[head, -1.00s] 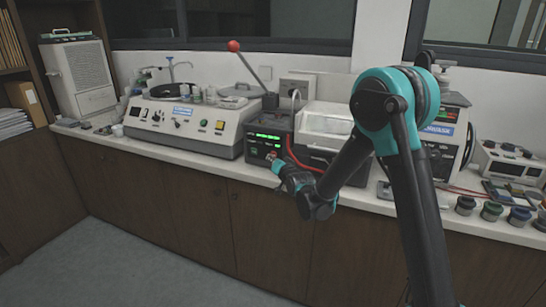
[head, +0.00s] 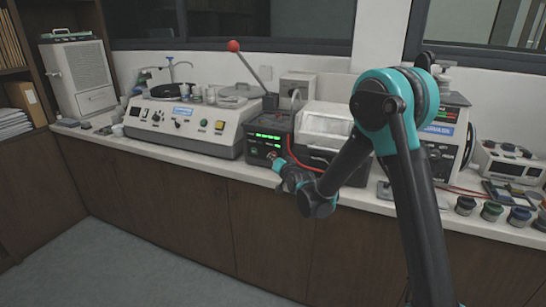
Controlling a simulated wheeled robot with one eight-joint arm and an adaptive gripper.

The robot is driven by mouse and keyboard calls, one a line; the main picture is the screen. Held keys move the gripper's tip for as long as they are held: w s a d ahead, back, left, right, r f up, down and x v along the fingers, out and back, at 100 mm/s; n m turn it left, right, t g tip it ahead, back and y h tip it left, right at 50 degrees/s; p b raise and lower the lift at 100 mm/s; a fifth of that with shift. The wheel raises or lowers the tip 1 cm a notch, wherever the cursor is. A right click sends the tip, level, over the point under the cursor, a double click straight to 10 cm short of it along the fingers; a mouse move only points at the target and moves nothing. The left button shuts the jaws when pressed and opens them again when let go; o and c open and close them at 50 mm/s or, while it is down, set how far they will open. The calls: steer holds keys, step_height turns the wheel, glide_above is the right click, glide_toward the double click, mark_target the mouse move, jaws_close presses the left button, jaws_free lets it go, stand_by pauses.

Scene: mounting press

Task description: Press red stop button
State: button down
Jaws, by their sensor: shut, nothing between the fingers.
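The mounting press (head: 268,133) is a dark box on the counter with lit green displays (head: 267,136) on its front. My gripper (head: 277,164) is shut, with its tip at the lower right of the press's front panel. I cannot tell whether the tip touches the panel. The red stop button is not clearly visible; the small controls under the displays are partly hidden by my gripper.
A grinder-polisher (head: 188,124) stands left, and a grey clear-lidded machine (head: 325,128) stands right. Several small jars (head: 492,211) line the right counter edge. Floor is clear at the left.

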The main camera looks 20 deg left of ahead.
steer(key=shift+w, duration=0.15)
stand_by(0.3)
steer(key=shift+s, duration=0.85)
steer(key=shift+s+a, duration=0.15)
steer(key=shift+s, duration=1.1)
steer(key=shift+s+a, duration=0.1)
steer(key=shift+s, duration=1.15)
